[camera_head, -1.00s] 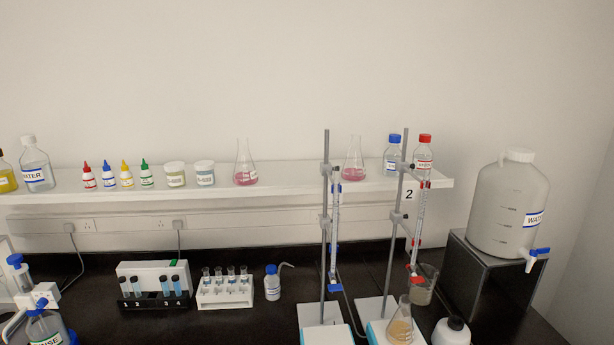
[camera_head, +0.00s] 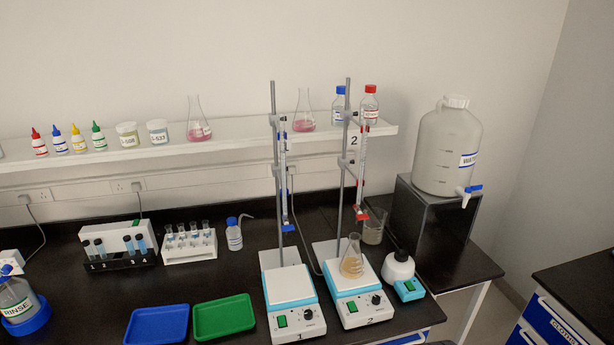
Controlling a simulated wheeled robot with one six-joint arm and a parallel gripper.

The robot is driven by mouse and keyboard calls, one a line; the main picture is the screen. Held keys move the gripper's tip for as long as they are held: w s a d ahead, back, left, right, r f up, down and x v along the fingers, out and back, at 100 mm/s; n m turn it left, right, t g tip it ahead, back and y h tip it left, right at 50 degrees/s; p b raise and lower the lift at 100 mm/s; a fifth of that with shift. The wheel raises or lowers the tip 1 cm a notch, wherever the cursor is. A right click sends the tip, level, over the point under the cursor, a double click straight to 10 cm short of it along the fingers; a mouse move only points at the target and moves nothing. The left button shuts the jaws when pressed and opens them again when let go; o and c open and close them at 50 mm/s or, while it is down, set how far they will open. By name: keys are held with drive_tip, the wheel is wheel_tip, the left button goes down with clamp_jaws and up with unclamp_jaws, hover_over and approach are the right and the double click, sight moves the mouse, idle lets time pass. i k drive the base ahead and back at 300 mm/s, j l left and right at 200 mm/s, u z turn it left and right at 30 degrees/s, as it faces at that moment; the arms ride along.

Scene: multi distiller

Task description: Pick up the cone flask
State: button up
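A cone flask (camera_head: 352,259) with light orange-brown liquid stands upright on the right stirrer plate (camera_head: 343,285), marked 2, below a burette with red fittings (camera_head: 362,190). Two more cone flasks with pink liquid stand on the wall shelf, one at the left (camera_head: 199,124) and one at the right (camera_head: 304,115), partly behind a burette stand. My gripper is not in view.
The left stirrer plate (camera_head: 290,290) has its own stand and burette. A beaker (camera_head: 373,229) and a white bottle on a small blue device (camera_head: 399,268) sit close by the flask. Blue (camera_head: 158,324) and green (camera_head: 223,317) trays lie at the front. A large water carboy (camera_head: 446,150) stands right.

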sight(352, 266)
drive_tip(key=i+l, duration=0.15)
drive_tip(key=l, duration=0.25)
drive_tip(key=i+l, duration=0.2)
drive_tip(key=l, duration=0.15)
drive_tip(key=i+l, duration=0.15)
drive_tip(key=l, duration=0.25)
drive_tip(key=i+l, duration=0.2)
drive_tip(key=l, duration=0.15)
drive_tip(key=i+l, duration=0.15)
drive_tip(key=l, duration=0.25)
drive_tip(key=i+l, duration=0.2)
drive_tip(key=l, duration=0.15)
drive_tip(key=u, duration=0.05)
